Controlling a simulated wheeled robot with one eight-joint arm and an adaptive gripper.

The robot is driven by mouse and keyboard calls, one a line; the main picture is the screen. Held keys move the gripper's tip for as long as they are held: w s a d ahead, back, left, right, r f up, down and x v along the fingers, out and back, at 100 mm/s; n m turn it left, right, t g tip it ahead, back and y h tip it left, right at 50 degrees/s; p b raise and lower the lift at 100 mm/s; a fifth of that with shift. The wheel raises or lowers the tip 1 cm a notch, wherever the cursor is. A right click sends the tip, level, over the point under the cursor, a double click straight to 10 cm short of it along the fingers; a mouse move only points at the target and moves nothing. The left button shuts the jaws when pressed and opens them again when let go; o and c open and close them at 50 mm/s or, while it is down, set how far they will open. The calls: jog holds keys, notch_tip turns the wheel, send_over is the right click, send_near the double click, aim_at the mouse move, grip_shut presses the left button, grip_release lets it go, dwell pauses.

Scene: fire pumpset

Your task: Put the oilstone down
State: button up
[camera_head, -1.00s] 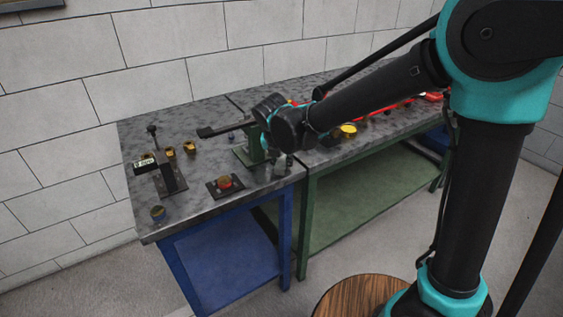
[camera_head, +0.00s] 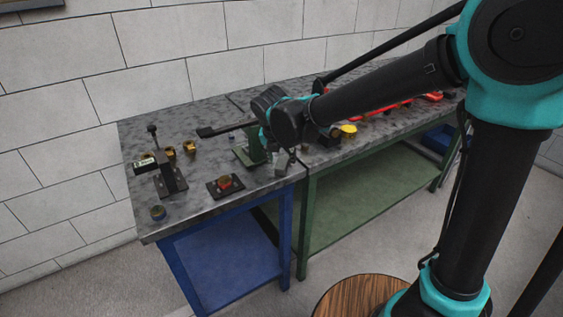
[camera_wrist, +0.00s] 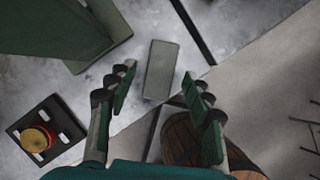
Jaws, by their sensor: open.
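The oilstone, a grey-green rectangular block (camera_wrist: 160,70), shows in the wrist view on the grey worktop, near its front edge. In the head view a small grey block (camera_head: 281,163) stands out below my wrist beside the green stand. My gripper (camera_wrist: 157,77) is open, one finger on each side of the block's near end in the picture. A gap shows between each finger and the block. In the head view my wrist hides most of the gripper.
A green stand (camera_head: 254,148) is close by on the left. A dark plate with a red and yellow knob (camera_head: 224,184) sits further left on the worktop (camera_head: 200,209). A black clamp (camera_head: 170,180) and brass fittings stand beyond. The worktop's front edge is near the block.

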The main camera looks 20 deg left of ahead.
jog(key=v, duration=0.9)
jog(key=shift+r, duration=0.4)
jog(key=w+d+f+m, duration=0.2)
jog(key=d+f+m, duration=0.2)
jog(key=d+m, duration=0.65)
jog(key=w+d+f+m, duration=0.1)
jog(key=d+f+m, duration=0.55)
jog(key=d, duration=0.75)
jog(key=s+d+f+m, duration=0.3)
jog(key=s+d+m, duration=0.1)
jog(key=d+m, duration=0.4)
jog(key=s+d+f+m, duration=0.4)
jog(key=d+m, duration=0.4)
jog(key=m, duration=0.3)
jog(key=shift+s+d+f+m+g, duration=0.15)
jog(key=shift+s+d+m+g, duration=0.2)
jog(key=shift+s, duration=0.4)
